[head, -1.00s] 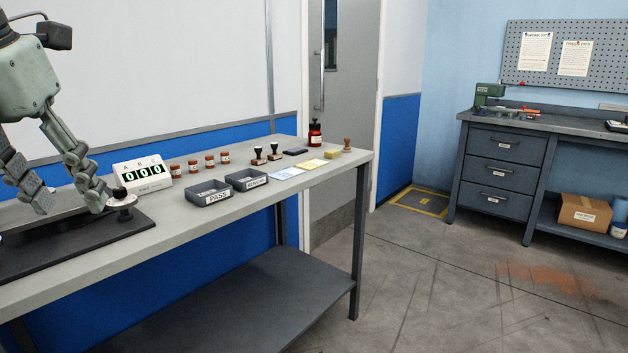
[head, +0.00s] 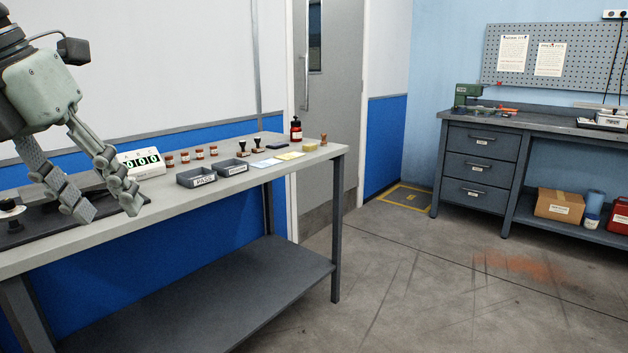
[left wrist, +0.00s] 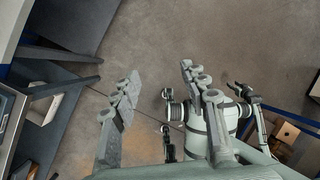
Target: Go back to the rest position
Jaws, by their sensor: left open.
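My left gripper (head: 108,211) is at the left of the head view, in front of the near part of the grey bench (head: 180,205). Its fingers are apart with nothing between them. In the left wrist view, my left gripper (left wrist: 160,72) also shows open and empty, with bare floor beyond its fingertips. It does not appear to touch anything. On the bench behind it is a black mat (head: 45,222) with a round white-and-black piece (head: 12,208); the gripper hides part of the mat. My right gripper is not in the head view.
A drawer bench (head: 480,165) stands at the back right. The floor (head: 420,290) between is clear.

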